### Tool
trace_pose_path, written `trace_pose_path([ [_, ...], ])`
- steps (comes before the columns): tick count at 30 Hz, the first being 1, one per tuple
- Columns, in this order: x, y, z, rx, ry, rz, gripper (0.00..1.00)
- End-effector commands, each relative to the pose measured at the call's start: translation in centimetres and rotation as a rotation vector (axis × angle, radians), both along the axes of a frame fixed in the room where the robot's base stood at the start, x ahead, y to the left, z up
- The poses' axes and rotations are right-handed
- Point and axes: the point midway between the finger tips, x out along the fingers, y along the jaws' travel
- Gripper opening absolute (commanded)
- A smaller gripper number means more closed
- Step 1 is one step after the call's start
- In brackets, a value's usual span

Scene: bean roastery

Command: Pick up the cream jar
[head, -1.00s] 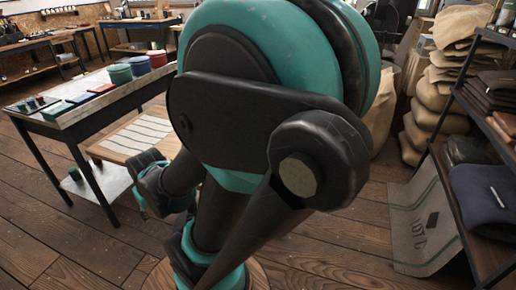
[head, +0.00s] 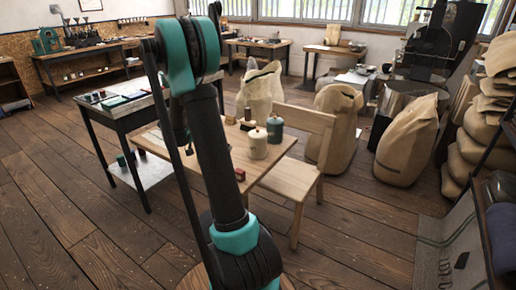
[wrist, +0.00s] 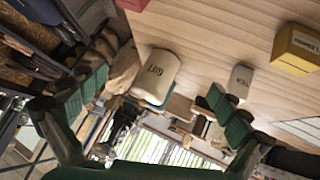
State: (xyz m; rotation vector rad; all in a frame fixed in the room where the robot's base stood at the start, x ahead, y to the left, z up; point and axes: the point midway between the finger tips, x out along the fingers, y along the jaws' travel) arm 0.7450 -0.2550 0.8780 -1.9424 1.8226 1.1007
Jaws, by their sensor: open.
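In the head view a cream jar (head: 258,145) with a lid stands upright on the wooden table, beside a dark green jar (head: 275,130). In the wrist view a large cream jar (wrist: 155,77) with dark lettering shows between the green fingers; it looks like the same jar. A smaller pale jar (wrist: 240,80), also lettered, is to its right. My gripper (wrist: 155,98) is open and empty, its fingers spread wide apart. I cannot judge its exact distance from the jar. In the head view the gripper is hidden or hard to make out behind my arm.
A yellow box (wrist: 297,48) and a red box (wrist: 294,2) are on the table in the wrist view. In the head view a wooden chair (head: 302,150) stands right of the table. Sacks (head: 407,140) stand behind. A dark-framed workbench (head: 115,112) is at left.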

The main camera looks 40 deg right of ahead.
Motion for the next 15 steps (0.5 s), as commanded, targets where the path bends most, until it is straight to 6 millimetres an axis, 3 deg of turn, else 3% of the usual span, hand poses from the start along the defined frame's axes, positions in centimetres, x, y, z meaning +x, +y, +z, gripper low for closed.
trace_pose_path([
  [1, 1.5, -1.0, -0.4, -0.048, -0.028, -0.060, 1.00],
  [6, 4.8, -3.7, -1.1, -0.221, -0.147, -0.245, 1.00],
  [15, 7.1, -5.8, -2.1, -0.389, -0.279, -0.397, 1.00],
])
